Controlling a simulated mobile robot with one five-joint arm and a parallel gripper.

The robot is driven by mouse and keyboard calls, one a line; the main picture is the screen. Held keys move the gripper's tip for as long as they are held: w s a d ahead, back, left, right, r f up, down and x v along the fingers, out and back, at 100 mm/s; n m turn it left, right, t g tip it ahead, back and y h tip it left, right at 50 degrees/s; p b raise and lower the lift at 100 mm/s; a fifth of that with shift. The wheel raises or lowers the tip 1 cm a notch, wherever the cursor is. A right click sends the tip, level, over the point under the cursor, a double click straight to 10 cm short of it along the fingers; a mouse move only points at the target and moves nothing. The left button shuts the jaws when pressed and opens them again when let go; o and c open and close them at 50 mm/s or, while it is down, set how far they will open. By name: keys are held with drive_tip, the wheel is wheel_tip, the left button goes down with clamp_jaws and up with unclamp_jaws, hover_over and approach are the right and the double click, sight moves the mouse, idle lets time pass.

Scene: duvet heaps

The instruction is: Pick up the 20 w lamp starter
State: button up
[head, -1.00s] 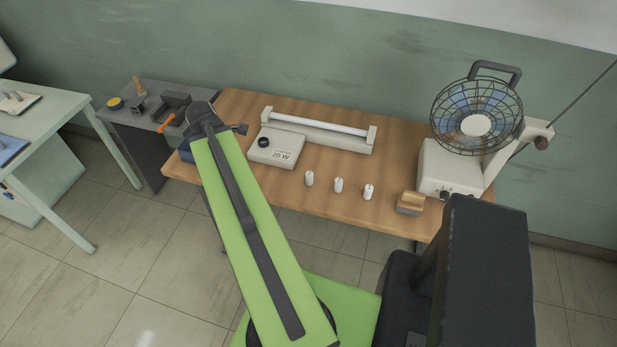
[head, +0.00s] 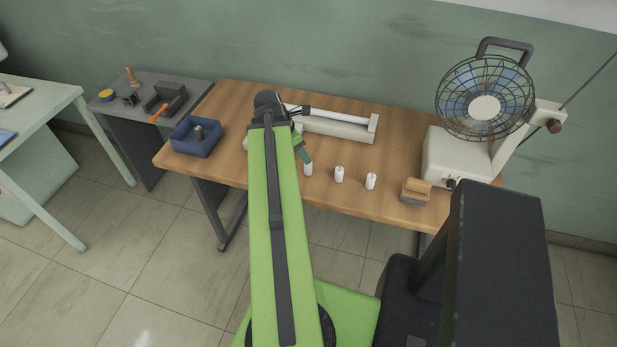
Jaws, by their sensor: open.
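Three small white cylinders, like lamp starters, stand upright in a row on the wooden table: a left one (head: 308,169), a middle one (head: 339,174) and a right one (head: 371,181). Their markings are too small to read, so I cannot tell which is the 20 W one. My gripper (head: 303,153) is open, at the end of my green arm. In the picture its tip overlaps the top of the left starter; I cannot tell whether they touch. The box marked 20 W is now almost wholly hidden behind my arm.
A tube lamp fixture (head: 345,127) lies behind the starters. A wooden-topped block (head: 415,191) and a caged fan (head: 485,105) on a cream base stand to the right. A blue tray (head: 196,138) sits at the table's left end. The wooden table (head: 240,95) is bare around the tray.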

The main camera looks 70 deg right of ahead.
sight(308, 168)
drive_tip(key=b+x, duration=0.4)
drive_tip(key=x, duration=0.1)
drive_tip(key=b+x, duration=0.2)
drive_tip(key=x, duration=0.1)
drive_tip(key=shift+w+d+f, duration=0.2)
drive_tip(key=shift+d+f, duration=0.05)
drive_tip(key=shift+d, duration=0.05)
drive_tip(key=shift+r, duration=0.15)
clamp_jaws()
